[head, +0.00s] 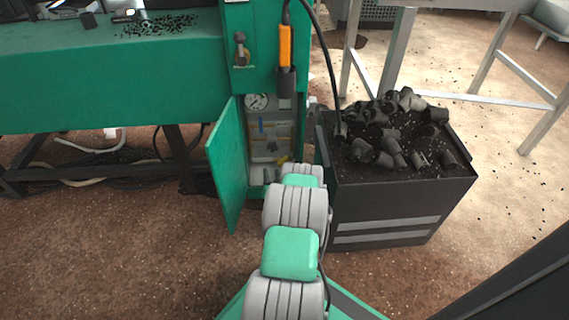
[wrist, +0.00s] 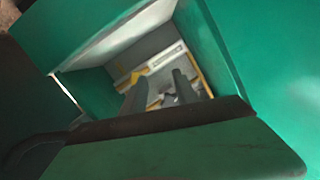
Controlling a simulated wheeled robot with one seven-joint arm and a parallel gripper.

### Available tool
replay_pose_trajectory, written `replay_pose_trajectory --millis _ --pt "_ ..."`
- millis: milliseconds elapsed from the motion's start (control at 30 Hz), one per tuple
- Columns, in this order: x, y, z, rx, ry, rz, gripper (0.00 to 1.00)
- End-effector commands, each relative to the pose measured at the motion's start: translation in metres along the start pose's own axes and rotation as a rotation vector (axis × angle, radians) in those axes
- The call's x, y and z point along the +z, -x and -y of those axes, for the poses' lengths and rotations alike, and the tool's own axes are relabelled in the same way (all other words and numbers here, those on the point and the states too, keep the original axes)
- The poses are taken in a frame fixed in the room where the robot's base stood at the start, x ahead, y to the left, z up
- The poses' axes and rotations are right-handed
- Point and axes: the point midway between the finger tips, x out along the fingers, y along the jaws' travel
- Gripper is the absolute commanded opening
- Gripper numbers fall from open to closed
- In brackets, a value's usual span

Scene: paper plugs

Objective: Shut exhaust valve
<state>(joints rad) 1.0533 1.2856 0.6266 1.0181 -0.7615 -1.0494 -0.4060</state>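The green cabinet stands open, its door (head: 228,165) swung out to the left. Inside are a round gauge (head: 257,101), a small blue part (head: 261,127) and a yellow part (head: 282,161) low down, which may be the exhaust valve's handle; I cannot tell for sure. My gripper (wrist: 158,86) shows in the wrist view as two dark fingers set apart, pointing into the cabinet. Nothing shows between them except the cabinet's interior. A yellow piece (wrist: 138,75) lies beyond the left finger. In the head view my arm hides most of the gripper and part of the cabinet's lower inside.
A black bin (head: 400,195) heaped with dark plugs (head: 385,125) stands close right of the cabinet. An orange handheld control (head: 285,50) hangs above the opening by a black cable. A green machine bed (head: 110,85) is at left. Open floor lies in front.

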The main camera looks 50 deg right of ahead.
Motion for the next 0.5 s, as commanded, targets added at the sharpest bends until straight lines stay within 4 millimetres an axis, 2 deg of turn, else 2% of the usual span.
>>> replay_pose_trajectory --millis 33,100,233,500 --pt "0.000 0.007 -0.021 0.026 -0.107 -0.072 0.35" --pt "-0.008 0.015 -0.039 0.044 -0.225 -0.160 0.35" --pt "-0.014 0.018 -0.052 0.054 -0.311 -0.227 0.35" --pt "-0.020 -0.028 -0.055 0.049 -0.309 -0.227 0.35"
